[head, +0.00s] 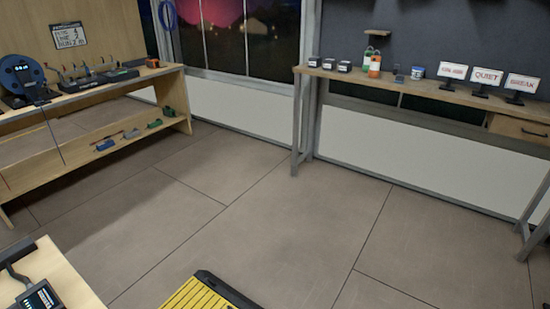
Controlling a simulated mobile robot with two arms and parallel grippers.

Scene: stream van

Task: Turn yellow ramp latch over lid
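A yellow ribbed lid (200,295) with a black edge piece (226,289) shows at the bottom centre of the head view. It appears to be part of a cable ramp, and the picture's lower edge cuts it off. I cannot make out a yellow latch on the part that shows. Neither of my grippers is in view.
A wooden bench (95,91) with devices and a lower shelf stands at the left. Another bench (420,88) with small signs and bottles stands along the back right wall. A table corner (60,270) is at lower left. The middle floor (240,220) is clear.

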